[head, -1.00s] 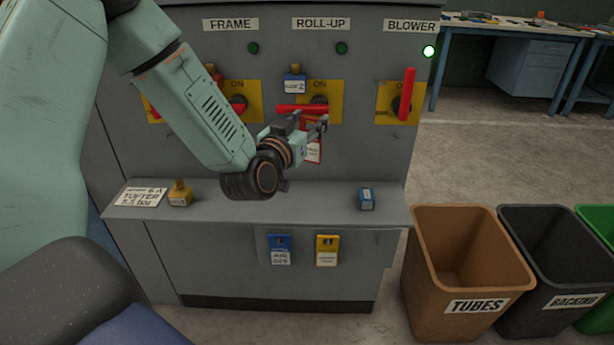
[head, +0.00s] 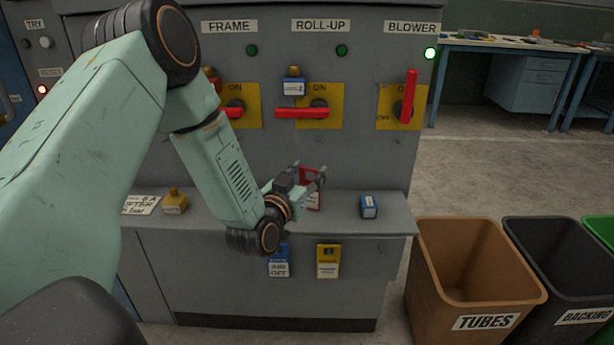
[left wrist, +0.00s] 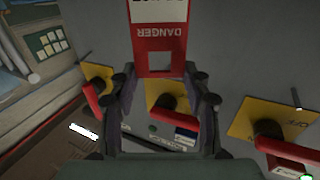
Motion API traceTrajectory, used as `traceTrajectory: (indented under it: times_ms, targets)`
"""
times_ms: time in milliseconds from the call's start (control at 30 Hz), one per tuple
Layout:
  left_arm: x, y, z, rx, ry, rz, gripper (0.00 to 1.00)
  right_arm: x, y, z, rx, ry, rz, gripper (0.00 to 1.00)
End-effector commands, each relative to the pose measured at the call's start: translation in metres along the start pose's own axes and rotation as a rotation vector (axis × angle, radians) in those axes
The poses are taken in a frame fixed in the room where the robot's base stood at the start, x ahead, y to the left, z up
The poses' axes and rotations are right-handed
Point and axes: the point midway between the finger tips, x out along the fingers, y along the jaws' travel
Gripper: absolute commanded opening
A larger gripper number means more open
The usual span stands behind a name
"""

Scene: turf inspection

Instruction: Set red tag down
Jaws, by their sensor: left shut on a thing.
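The red tag (head: 314,200) with a white panel hangs from my left gripper (head: 315,177), just over or in front of the back of the grey ledge (head: 335,222); I cannot tell whether it touches. In the left wrist view the tag (left wrist: 160,50) reads DANGER and its end with a square hole lies between the fingertips (left wrist: 163,78). The left gripper is shut on it. My arm covers part of the ledge. My right gripper is not in view.
On the ledge stand a yellow lock (head: 175,201) at the left and a blue lock (head: 369,206) at the right. Blue (head: 279,262) and yellow (head: 328,261) tags hang on the front below. Red switch handles (head: 303,112) stick out above. A brown TUBES bin (head: 480,270) stands right.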

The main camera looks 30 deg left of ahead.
Motion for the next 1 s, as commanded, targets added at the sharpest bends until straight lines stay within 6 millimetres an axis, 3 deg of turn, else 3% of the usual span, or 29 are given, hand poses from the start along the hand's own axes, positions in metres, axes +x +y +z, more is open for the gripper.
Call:
traceTrajectory:
  times_ms: [200,233,500,867,1000]
  targets:
    - [0.000,0.000,0.004,0.000,0.000,0.000,0.16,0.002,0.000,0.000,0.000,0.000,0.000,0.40]
    - [0.000,0.000,0.004,0.000,0.000,0.000,0.48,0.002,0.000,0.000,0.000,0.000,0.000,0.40]
    - [0.000,0.000,0.003,0.000,0.000,0.000,0.70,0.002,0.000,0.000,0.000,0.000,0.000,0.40]
    - [0.000,0.000,-0.002,0.000,0.000,0.000,0.70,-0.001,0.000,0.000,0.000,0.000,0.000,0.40]
    - [-0.019,-0.001,-0.002,-0.002,-0.005,-0.002,0.70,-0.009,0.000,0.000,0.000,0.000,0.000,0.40]
